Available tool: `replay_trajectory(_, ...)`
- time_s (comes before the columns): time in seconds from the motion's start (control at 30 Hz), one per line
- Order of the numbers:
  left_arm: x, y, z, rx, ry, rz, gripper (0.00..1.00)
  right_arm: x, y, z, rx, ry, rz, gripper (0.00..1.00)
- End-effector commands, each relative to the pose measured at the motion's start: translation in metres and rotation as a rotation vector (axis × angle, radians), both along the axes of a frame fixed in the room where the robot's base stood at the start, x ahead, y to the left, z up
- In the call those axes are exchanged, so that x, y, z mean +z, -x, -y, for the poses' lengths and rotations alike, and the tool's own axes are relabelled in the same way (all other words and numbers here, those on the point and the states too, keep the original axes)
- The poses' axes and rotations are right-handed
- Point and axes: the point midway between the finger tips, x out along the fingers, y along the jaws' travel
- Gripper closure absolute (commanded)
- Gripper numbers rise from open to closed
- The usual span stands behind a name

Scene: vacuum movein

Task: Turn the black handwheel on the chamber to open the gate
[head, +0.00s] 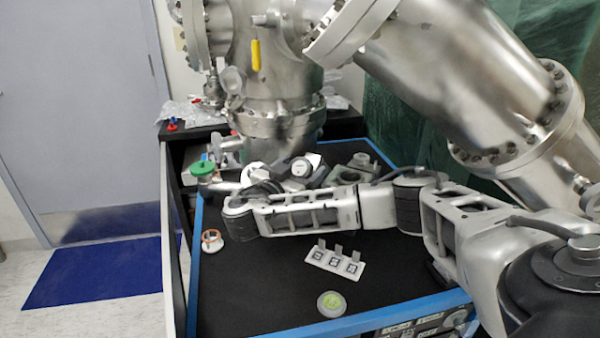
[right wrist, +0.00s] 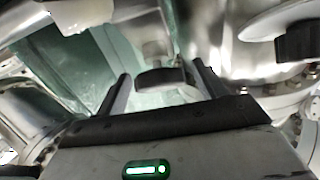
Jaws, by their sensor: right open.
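In the right wrist view a dark, blunt-ended knob (right wrist: 160,80) on a pale stem shows between my right gripper's fingers (right wrist: 161,69). It may be the black handwheel; I cannot tell whether the fingers touch it. The fingers are apart and open. A second black knob (right wrist: 297,41) shows at the right edge, beside a pale disc. The steel chamber (head: 275,75) stands at the back in the head view. No black handwheel is clear there. My right arm (head: 300,212) reaches across the table from the right; its fingertips are hard to make out. My left gripper is out of view.
A ring-topped part (head: 212,240), a white tag plate (head: 335,260) and a round green-centred disc (head: 331,304) lie on the black tabletop (head: 255,290). A large steel tube (head: 470,80) slopes overhead at right.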

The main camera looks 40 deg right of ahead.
Motion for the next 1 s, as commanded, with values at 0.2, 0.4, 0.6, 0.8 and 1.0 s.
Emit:
replay_trajectory(0.2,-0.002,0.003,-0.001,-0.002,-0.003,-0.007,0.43,0.0,0.0,0.0,0.001,0.0,0.0,0.38)
replay_trajectory(0.4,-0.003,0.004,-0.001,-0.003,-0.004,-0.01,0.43,0.0,0.0,0.0,0.0,0.0,-0.001,0.75)
replay_trajectory(0.6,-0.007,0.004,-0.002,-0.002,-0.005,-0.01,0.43,-0.002,0.0,0.0,0.006,0.002,-0.008,0.74)
replay_trajectory(0.8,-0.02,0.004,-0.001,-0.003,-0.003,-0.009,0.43,-0.006,0.001,0.0,0.038,0.01,-0.037,0.74)
replay_trajectory(1.0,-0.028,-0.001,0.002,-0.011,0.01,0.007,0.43,-0.01,0.001,0.0,0.103,0.03,-0.096,0.74)
